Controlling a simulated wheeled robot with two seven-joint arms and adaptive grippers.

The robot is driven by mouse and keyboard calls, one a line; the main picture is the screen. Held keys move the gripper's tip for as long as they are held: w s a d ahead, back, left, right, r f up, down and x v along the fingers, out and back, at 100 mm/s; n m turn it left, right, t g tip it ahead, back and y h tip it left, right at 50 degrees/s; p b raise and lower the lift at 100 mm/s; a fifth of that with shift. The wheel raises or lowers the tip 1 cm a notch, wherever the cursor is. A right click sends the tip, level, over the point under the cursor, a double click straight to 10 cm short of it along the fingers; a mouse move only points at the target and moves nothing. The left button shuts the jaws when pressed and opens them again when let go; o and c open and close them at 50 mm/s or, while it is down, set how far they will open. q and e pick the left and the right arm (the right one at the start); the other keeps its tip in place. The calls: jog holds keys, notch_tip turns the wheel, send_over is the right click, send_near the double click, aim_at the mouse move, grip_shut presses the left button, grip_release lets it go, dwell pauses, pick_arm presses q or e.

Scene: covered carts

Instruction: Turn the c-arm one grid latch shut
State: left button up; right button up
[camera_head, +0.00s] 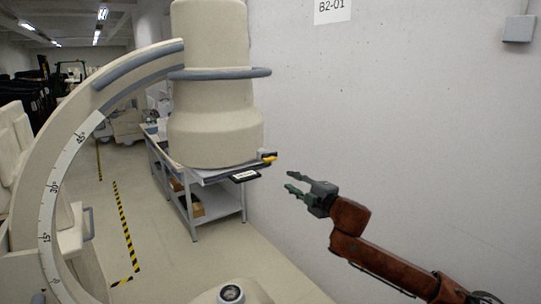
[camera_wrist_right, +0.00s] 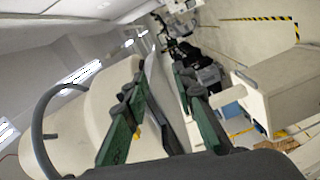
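The c-arm (camera_head: 55,165) stands at the left, a large cream arc with a degree scale. Its cream cylindrical head (camera_head: 215,130) hangs at the top centre with a grey ring rail around it. A small yellow latch lever (camera_head: 269,158) sticks out to the right at the head's lower edge, beside a dark labelled plate (camera_head: 244,176). In the wrist view a bit of yellow (camera_wrist_right: 137,132) shows behind one finger. My right gripper (camera_head: 291,181) is open and empty, to the right of and slightly below the lever, apart from it. My left gripper is not in view.
A grey wheeled cart (camera_head: 218,203) with shelves stands behind the head. A white wall (camera_head: 400,100) closes off the right side. A pale housing with a dark round knob (camera_head: 231,293) is at the bottom. Striped floor tape (camera_head: 124,215) marks open floor.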

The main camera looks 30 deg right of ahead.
aim_at(270, 158)
jog(key=s+a+r, duration=0.1)
jog(key=a+r, duration=0.1)
jog(key=a+r+n+p, duration=0.1)
jog(key=a+r, duration=0.1)
jog(key=r, duration=0.1)
jog(key=s+a+r+n+y, duration=0.1)
jog(key=a+r, duration=0.1)
jog(key=r, duration=0.1)
jog(key=shift+s+r, duration=0.15)
jog(key=shift+s, duration=0.2)
jog(key=w, duration=0.2)
jog(key=w+p, duration=0.2)
jog(key=w, duration=0.1)
jog(key=shift+w+a, duration=0.25)
jog(key=shift+w, duration=0.1)
jog(key=shift+w+n+p, duration=0.3)
jog(key=shift+w+p, duration=0.05)
jog(key=shift+w, duration=0.2)
jog(key=shift+c, duration=0.5)
jog(key=shift+f, duration=0.2)
grip_shut()
